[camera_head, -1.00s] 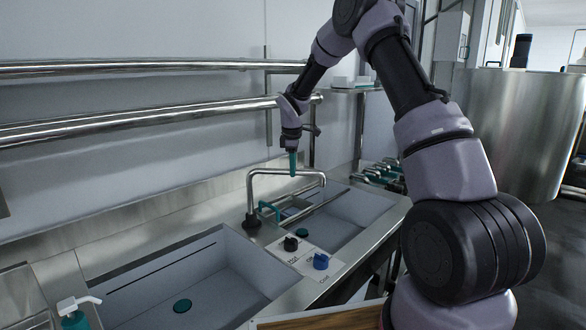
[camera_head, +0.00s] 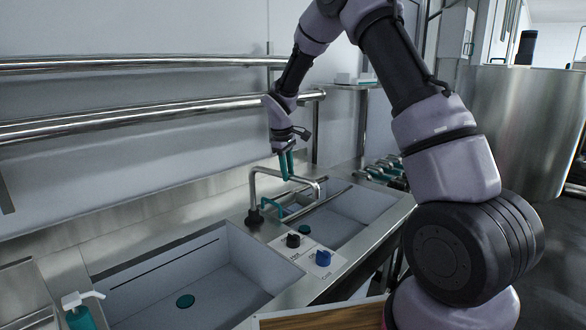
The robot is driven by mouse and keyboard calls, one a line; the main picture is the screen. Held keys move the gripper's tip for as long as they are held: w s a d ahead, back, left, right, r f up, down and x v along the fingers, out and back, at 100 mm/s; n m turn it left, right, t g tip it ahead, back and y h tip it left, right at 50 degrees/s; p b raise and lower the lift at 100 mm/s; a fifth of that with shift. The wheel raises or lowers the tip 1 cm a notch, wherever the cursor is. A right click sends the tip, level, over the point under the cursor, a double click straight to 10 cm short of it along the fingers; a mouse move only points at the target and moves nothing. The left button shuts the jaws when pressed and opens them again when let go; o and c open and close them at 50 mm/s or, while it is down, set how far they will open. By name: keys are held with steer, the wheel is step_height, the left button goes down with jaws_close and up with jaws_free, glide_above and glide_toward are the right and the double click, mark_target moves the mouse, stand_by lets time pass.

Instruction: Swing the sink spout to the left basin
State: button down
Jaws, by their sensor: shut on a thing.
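The sink spout (camera_head: 264,170) is a bent silver pipe rising from a dark base between two basins. Its horizontal arm reaches to the right, with the outlet end over the right basin (camera_head: 362,207). My gripper (camera_head: 287,171) has teal fingers pointing down and is shut on the spout's horizontal arm, left of its middle. The fingers partly hide the pipe there. The left basin (camera_head: 215,276) is empty, with a teal drain in its floor.
A soap bottle (camera_head: 80,318) stands at the front left. Steel pipes (camera_head: 150,111) run along the wall.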

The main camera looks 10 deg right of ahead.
steer(key=s+a+m+g, duration=0.2)
steer(key=s+a+m, duration=0.2)
steer(key=a+m, duration=0.8)
steer(key=shift+a+h, duration=0.3)
steer(key=shift+a, duration=1.9)
steer(key=shift+s+r, duration=0.1)
steer(key=c, duration=0.7)
jaws_free()
steer(key=shift+o, duration=0.2)
step_height(320, 180, up, 10)
steer(key=a, duration=0.2)
steer(key=shift+w+r, duration=0.25)
